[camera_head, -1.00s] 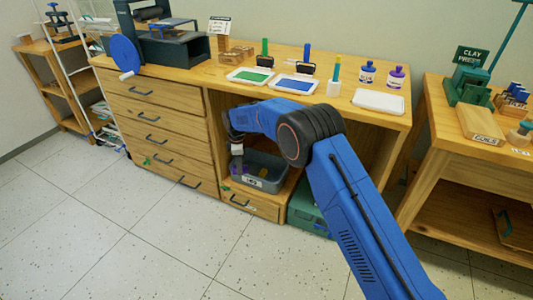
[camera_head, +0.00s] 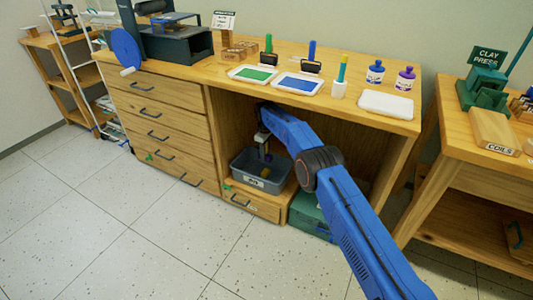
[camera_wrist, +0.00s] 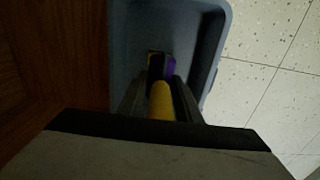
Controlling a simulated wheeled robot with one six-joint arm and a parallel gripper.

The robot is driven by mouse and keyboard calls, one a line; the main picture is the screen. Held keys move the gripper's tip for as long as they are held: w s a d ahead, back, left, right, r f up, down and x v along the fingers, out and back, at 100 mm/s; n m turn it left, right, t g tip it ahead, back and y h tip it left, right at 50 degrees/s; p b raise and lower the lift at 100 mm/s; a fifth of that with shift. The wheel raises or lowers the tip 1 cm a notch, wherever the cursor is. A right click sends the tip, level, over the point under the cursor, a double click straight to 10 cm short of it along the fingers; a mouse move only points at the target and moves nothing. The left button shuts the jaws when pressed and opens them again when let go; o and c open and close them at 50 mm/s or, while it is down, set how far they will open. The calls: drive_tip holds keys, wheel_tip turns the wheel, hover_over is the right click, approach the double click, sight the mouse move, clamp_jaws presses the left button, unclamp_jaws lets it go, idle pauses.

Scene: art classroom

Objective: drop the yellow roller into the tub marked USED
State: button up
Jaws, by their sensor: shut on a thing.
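The yellow roller (camera_wrist: 161,100) shows as a yellow handle between my gripper's fingers in the wrist view. My gripper (camera_head: 265,153) is shut on it, inside the cabinet's open bay and over the grey-blue tub (camera_head: 278,184). The tub stands on a low wooden drawer unit. It has a white label on its front, too small to read surely. In the wrist view the tub (camera_wrist: 213,55) lies below the fingers, with its right wall clear of them. A dark and purple thing shows just beyond the handle; I cannot tell whether it belongs to the roller.
The worktop (camera_head: 225,85) above the bay holds a green ink tray (camera_head: 252,74), a blue ink tray (camera_head: 298,86), other rollers and bottles. A green box (camera_head: 309,214) stands right of the tub. The floor in front is clear.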

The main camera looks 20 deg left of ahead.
drive_tip(key=shift+f, duration=2.75)
drive_tip(key=o, duration=1.3)
drive_tip(key=shift+r, duration=3.75)
drive_tip(key=shift+r, duration=2)
